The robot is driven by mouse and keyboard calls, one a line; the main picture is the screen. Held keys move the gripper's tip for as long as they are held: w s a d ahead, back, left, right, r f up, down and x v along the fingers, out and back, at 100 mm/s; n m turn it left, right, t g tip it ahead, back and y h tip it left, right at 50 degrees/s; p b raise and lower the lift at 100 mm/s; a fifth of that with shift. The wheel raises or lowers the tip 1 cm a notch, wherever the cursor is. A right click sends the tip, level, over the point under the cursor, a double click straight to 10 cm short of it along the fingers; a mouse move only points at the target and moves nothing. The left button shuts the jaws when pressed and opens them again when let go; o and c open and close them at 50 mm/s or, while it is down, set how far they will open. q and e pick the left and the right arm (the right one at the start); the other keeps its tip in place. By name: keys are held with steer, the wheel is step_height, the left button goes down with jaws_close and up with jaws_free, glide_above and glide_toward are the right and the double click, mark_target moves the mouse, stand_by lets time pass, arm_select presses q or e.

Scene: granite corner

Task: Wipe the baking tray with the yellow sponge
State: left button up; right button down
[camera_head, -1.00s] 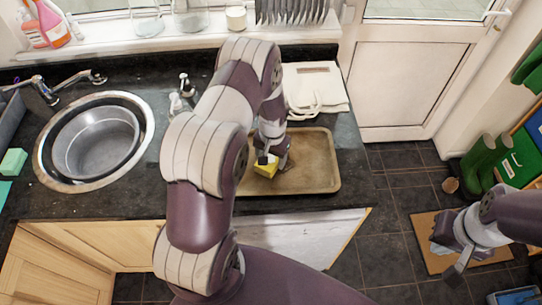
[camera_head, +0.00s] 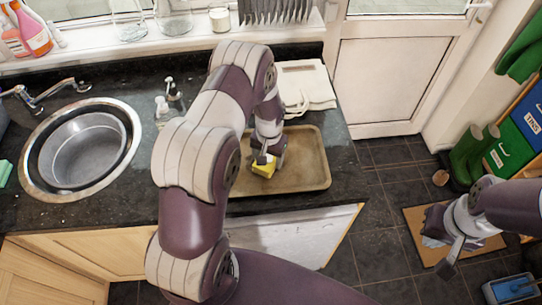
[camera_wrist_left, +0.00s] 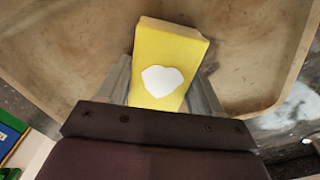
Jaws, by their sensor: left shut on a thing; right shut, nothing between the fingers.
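The yellow sponge (camera_head: 263,170) is held in my left gripper (camera_head: 265,160) over the baking tray (camera_head: 308,170). In the left wrist view the sponge (camera_wrist_left: 160,60), with a white patch on its face, sits between the two fingers. The tan baking tray (camera_wrist_left: 60,50) lies behind it, with a curved rim and some darker stains. I cannot tell whether the sponge touches the tray. My arm hides the tray's left part in the head view. My right gripper (camera_head: 447,262) is shut and empty, away from the counter above the floor at the right.
A round sink (camera_head: 82,150) is at the left of the dark counter, with a soap dispenser (camera_head: 172,90) beside it. A folded white cloth or bag (camera_head: 305,88) lies behind the tray. Green boots (camera_head: 472,155) and a blue container (camera_head: 512,289) stand on the floor at right.

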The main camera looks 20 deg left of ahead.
arm_select(q)
steer(key=shift+s+a+f, duration=0.3)
steer(key=shift+s+a, duration=0.5)
steer(key=shift+a, duration=0.15)
steer(key=shift+w+a, duration=0.2)
steer(key=shift+w, duration=0.15)
steer(key=shift+w+a+r+b, duration=0.1)
steer(key=shift+w+a+b, duration=0.35)
steer(key=shift+w+b, duration=0.1)
steer(key=shift+w+d, duration=0.25)
steer(key=shift+w, duration=0.1)
steer(key=shift+w+d, duration=0.4)
steer(key=shift+d, duration=0.2)
steer(key=shift+w+d, duration=0.35)
steer(key=shift+d, duration=0.2)
steer(key=shift+w+d+r, duration=0.1)
steer(key=shift+r, duration=0.1)
steer(key=shift+s+a+r+p, duration=0.1)
steer(key=shift+s+a, duration=0.2)
steer(key=shift+a, duration=0.25)
steer(key=shift+s+a+p, duration=0.15)
steer(key=shift+s+a, duration=0.15)
steer(key=shift+a, duration=0.2)
steer(key=shift+s+a+r+p, duration=0.1)
steer(key=shift+s+a, duration=0.2)
steer(key=shift+a, duration=0.25)
